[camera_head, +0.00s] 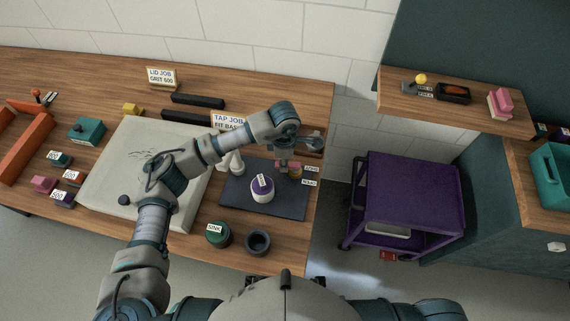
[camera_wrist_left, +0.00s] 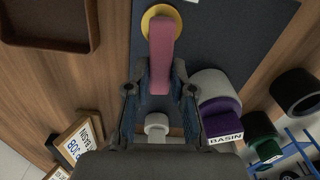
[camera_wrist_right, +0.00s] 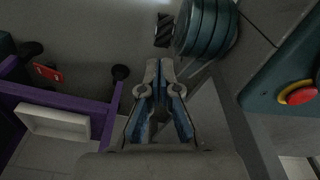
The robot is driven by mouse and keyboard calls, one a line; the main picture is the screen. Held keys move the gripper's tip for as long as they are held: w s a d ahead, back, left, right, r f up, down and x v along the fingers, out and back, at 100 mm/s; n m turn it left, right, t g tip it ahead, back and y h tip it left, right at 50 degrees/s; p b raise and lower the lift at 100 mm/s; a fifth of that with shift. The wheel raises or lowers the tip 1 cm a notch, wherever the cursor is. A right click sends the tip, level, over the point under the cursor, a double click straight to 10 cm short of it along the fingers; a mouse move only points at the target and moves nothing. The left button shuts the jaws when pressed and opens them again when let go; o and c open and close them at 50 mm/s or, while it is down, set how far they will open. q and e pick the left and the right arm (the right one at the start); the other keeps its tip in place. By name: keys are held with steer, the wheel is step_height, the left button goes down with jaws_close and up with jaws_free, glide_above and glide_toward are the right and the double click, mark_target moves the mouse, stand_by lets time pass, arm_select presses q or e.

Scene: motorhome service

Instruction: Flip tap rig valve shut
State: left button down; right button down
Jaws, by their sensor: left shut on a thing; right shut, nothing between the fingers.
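The tap rig stands on a dark mat (camera_head: 237,195) at the right end of the wooden bench. Its pink valve lever (camera_wrist_left: 162,50) lies in front of a yellow disc (camera_wrist_left: 174,13) in the left wrist view. My left gripper (camera_head: 284,164) is over the mat's far right part. Its fingers (camera_wrist_left: 160,80) are shut on the pink lever, one finger on each side. The arm and hand hide much of the rig in the head view. My right gripper (camera_wrist_right: 160,68) is shut and empty, away from the bench; it is out of the head view.
A white and purple BASIN cylinder (camera_head: 262,190) stands on the mat close to my left gripper. A green SINK pot (camera_head: 217,235) and a dark cup (camera_head: 257,243) stand at the front edge. A purple cart (camera_head: 405,195) stands to the right.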

arm_select(q)
steer(key=shift+w+a+m+b, duration=0.1)
steer(key=shift+w+m+b, duration=0.3)
steer(key=shift+m+b, duration=0.35)
steer(key=shift+r, duration=0.15)
arm_select(e)
steer(key=w+r, duration=0.2)
steer(key=w, duration=0.1)
steer(key=w+r, duration=0.1)
steer(key=shift+w+a, duration=0.35)
arm_select(q)
steer(key=c, duration=1.1)
jaws_free()
steer(key=shift+o, duration=0.5)
steer(key=shift+a, duration=0.15)
arm_select(e)
steer(key=shift+w+f, duration=0.1)
steer(key=shift+a, duration=0.15)
